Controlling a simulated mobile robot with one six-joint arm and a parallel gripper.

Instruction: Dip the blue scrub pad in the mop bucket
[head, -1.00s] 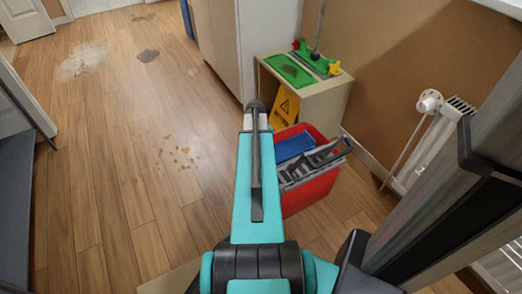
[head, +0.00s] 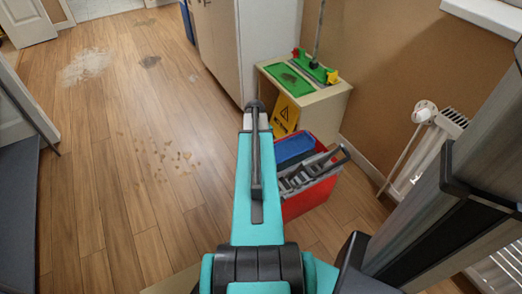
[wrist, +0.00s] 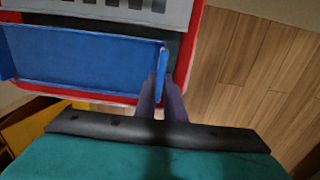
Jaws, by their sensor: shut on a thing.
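The red mop bucket (head: 310,198) stands on the floor just right of my arm in the head view, with a grey wringer (head: 306,174) and a blue inner section (head: 292,150). In the wrist view, the bucket's red rim (wrist: 190,62) and the wide blue section (wrist: 80,60) lie below my gripper (wrist: 161,88). My gripper is shut on a narrow blue piece (wrist: 162,66), apparently the blue scrub pad seen edge-on. It overlaps the right end of the blue section; I cannot tell whether they touch. In the head view my arm hides the gripper.
A low cabinet (head: 322,112) with green mats (head: 290,80) stands behind the bucket, and a yellow sign (head: 286,112) is between them. A white radiator (head: 430,150) is at the right wall.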

